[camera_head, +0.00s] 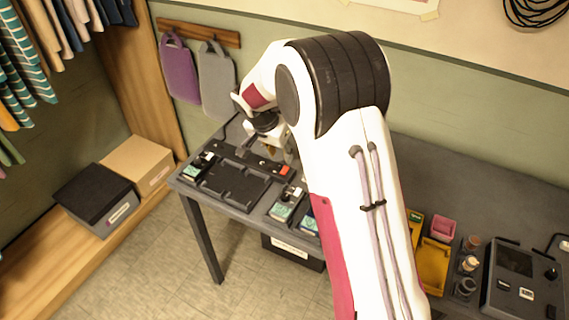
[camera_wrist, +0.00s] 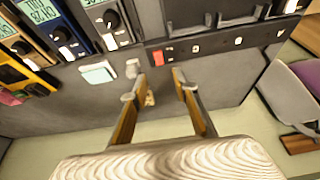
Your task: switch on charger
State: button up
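The charger is a black tray with bays (camera_head: 232,186) and a long dark strip behind it. A red switch (camera_head: 284,170) sits at the strip's right end. In the wrist view the strip (camera_wrist: 215,43) shows several small pale marks, and the red switch (camera_wrist: 165,57) is at its left end. My gripper (camera_wrist: 155,84) is open, with two tan-padded fingers apart. Its fingertips are close to the red switch but to its wall side in the picture; I cannot tell the height. A small tan piece (camera_wrist: 149,99) shows between the fingers. The head view shows the gripper only partly.
Several meters with knobs (camera_wrist: 110,20) stand beside the charger. A pale green block (camera_wrist: 97,72) and a small white piece (camera_wrist: 133,68) lie near the fingers. Yellow trays (camera_head: 432,265) and a dark device (camera_head: 515,280) are farther right. Purple and grey bags (camera_head: 180,70) hang behind.

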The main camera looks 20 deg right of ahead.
aim_at(286, 167)
jog(key=shift+x, duration=3.9)
grip_shut()
